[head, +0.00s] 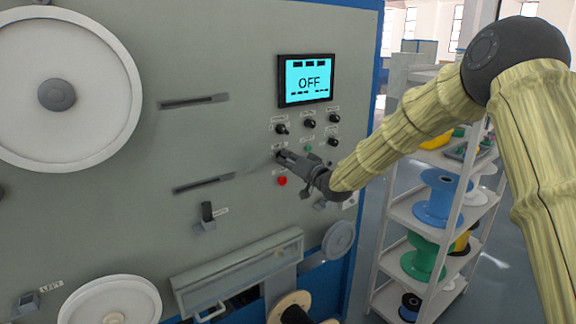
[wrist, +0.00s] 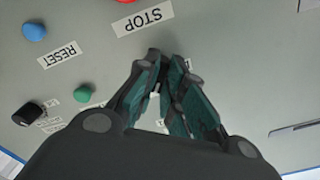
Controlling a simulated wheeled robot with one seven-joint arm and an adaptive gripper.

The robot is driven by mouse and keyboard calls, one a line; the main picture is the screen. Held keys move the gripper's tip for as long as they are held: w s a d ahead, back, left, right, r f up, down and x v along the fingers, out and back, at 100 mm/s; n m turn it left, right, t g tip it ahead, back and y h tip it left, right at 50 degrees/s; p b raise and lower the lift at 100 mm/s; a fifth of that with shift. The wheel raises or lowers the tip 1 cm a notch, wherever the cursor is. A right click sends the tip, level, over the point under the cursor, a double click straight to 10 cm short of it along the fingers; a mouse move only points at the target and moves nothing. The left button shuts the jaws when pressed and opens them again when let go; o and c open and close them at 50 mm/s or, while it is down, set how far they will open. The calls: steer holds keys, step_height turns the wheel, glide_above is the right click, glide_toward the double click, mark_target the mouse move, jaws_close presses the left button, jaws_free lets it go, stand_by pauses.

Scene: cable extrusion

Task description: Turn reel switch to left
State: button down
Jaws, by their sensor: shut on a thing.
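My gripper (head: 284,156) reaches in from the right to the grey control panel (head: 235,120), with its fingertips at the panel face left of a green button (head: 308,148). In the wrist view my gripper (wrist: 163,88) has its fingers close together around a small switch that they almost wholly hide. I cannot see which way this switch points, and I cannot read its label. The screen (head: 306,80) above the controls reads OFF.
Several black knobs sit above my gripper, one of them here (head: 309,123). A red button (head: 282,181) is just below it, by the STOP label (wrist: 143,20). A blue button (wrist: 34,32) is near the RESET label. A shelf with spools (head: 437,198) stands right of the machine.

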steer(key=shift+d+f+n+b, duration=0.1)
steer(key=shift+d+n+b, duration=0.05)
steer(key=shift+n+b, duration=7.75)
steer(key=shift+n, duration=0.3)
steer(key=c, duration=1.5)
jaws_free()
steer(key=shift+d, duration=0.1)
steer(key=v, duration=1.1)
steer(key=shift+s+d, duration=0.2)
steer(key=shift+s, duration=0.1)
